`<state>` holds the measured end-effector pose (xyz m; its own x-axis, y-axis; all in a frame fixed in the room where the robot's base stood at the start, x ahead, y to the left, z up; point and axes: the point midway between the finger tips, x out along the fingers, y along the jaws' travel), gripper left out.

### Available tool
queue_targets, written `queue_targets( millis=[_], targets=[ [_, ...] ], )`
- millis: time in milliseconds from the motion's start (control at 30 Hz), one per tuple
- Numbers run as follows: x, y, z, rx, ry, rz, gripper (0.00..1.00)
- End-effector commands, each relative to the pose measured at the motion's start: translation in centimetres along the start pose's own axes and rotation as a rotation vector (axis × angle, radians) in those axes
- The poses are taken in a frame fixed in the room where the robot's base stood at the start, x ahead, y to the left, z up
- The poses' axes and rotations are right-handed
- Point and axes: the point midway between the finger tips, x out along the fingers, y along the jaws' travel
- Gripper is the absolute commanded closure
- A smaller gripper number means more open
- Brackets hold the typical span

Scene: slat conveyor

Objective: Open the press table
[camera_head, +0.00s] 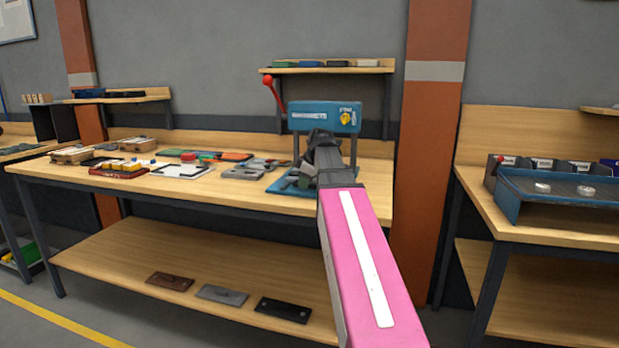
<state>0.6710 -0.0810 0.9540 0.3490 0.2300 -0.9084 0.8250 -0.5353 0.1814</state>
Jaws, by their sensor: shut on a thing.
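The press (322,115) stands at the right end of the long wooden workbench. It has a blue head with a yellow mark, and a red-knobbed lever (273,93) rises at its left. Its blue base (284,184) shows at the left of my arm. My pink arm reaches from the lower right to the front of the press. My gripper (320,140) is shut at the press, below the blue head. My wrist hides the fingertips and most of the press table, so the exact grip point does not show.
Grey fixtures (243,173), a white tray (181,170) and small parts lie on the bench left of the press. A wall shelf (328,69) hangs behind it. An orange column (432,150) stands to the right. Another bench (560,228) carries a blue conveyor (510,204).

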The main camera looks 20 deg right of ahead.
Motion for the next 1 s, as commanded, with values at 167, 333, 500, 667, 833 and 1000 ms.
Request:
queue_targets(
  millis=[167, 333, 500, 667, 833, 1000],
  targets=[
    [-0.5, -2.6, 0.0, 0.0, 0.0, 0.0, 1.0],
    [-0.6, -3.1, -0.1, 0.001, -0.001, 0.0, 1.0],
    [-0.6, -3.1, -0.1, 0.001, -0.001, 0.0, 1.0],
    [-0.6, -3.1, -0.1, 0.001, -0.001, 0.0, 0.66],
    [-0.6, -3.1, -0.2, 0.0, -0.001, 0.0, 0.6],
    [-0.7, -3.0, -0.2, 0.0, 0.0, 0.0, 0.6]
  ],
)
